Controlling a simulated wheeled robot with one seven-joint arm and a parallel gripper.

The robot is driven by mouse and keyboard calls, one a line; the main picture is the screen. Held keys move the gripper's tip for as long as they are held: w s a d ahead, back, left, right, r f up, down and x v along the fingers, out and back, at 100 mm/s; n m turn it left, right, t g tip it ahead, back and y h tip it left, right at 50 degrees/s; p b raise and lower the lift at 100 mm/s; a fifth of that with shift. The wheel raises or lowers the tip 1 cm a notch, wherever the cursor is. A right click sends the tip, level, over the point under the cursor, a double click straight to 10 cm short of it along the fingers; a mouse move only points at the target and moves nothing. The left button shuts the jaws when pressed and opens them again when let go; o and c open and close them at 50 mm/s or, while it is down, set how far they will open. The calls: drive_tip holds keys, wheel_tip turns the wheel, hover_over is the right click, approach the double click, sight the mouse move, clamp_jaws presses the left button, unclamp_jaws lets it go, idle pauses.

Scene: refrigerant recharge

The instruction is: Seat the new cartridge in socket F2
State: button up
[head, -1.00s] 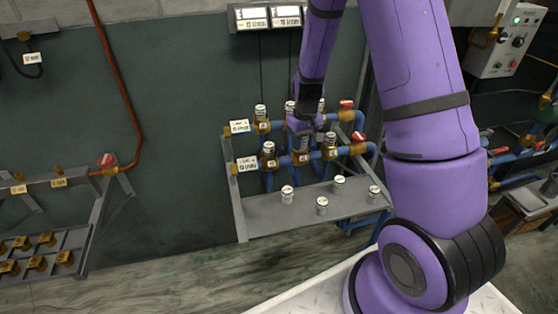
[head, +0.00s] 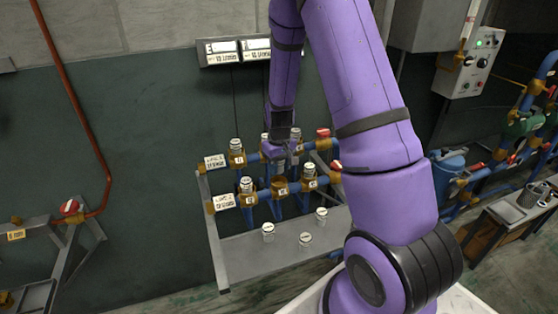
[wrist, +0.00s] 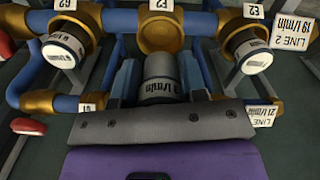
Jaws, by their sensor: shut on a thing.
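My gripper (head: 283,152) hangs over the middle of the front pipe row in the head view. In the wrist view my gripper (wrist: 160,85) is shut on a dark cartridge with a white printed band (wrist: 158,88). The cartridges in sockets G2 (wrist: 65,48) and E2 (wrist: 250,50) stand on either side.
The back pipe row carries its own white-capped cartridges (head: 236,146). Loose cartridges (head: 305,239) stand on the grey shelf (head: 250,258) in front. Label plates (head: 223,201) are at the left pipe ends. My arm hides the shelf's right end.

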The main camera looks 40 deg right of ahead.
drive_tip(key=shift+f, duration=1.35)
drive_tip(key=shift+f, duration=0.9)
